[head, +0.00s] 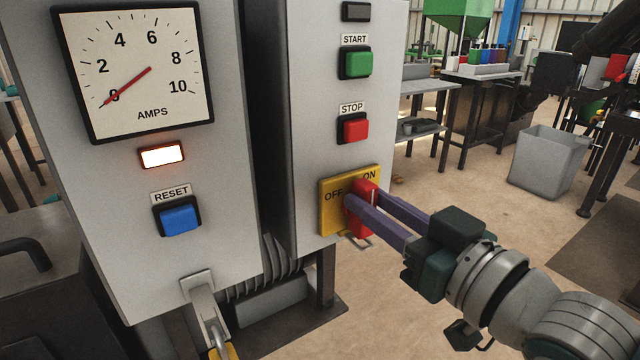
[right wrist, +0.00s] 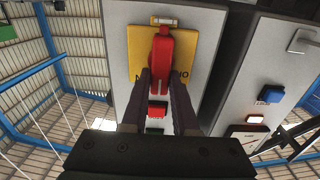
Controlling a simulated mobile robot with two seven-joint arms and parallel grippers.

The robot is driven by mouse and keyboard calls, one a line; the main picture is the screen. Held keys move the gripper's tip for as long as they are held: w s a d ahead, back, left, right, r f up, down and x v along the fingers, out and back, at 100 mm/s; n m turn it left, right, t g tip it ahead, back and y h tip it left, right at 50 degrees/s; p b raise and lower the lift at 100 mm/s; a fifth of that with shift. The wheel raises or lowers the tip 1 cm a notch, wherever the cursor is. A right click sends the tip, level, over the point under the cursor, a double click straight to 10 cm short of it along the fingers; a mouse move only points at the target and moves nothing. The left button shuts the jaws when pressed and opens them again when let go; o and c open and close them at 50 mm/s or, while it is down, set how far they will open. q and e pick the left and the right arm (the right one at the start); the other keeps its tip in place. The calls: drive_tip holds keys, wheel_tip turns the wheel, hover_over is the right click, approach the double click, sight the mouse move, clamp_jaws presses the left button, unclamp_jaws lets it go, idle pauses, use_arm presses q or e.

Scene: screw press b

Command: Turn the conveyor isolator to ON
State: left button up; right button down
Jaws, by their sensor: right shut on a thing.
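The conveyor isolator is a yellow plate (head: 332,212) low on the right-hand grey cabinet, marked OFF at its left and ON at its right. Its red handle (head: 362,226) stands roughly upright, its top between the two words and close to ON in this view. My right gripper (head: 360,200) reaches in from the right with its purple fingers shut on the handle. In the right wrist view the red handle (right wrist: 160,52) lies between the fingertips, with the yellow plate (right wrist: 195,45) behind it, seen upside down; the fingers partly cover the lettering. My left gripper is not in view.
Above the isolator are the red STOP button (head: 355,130) and green START button (head: 358,63). The left cabinet carries an ammeter (head: 135,70) reading near 0, a lit lamp (head: 161,156) and a blue RESET button (head: 180,219). A grey bin (head: 545,165) stands on the floor behind.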

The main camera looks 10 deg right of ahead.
drive_tip(key=c, duration=0.7)
unclamp_jaws()
drive_tip(key=v, duration=1)
drive_tip(key=shift+p, duration=0.3)
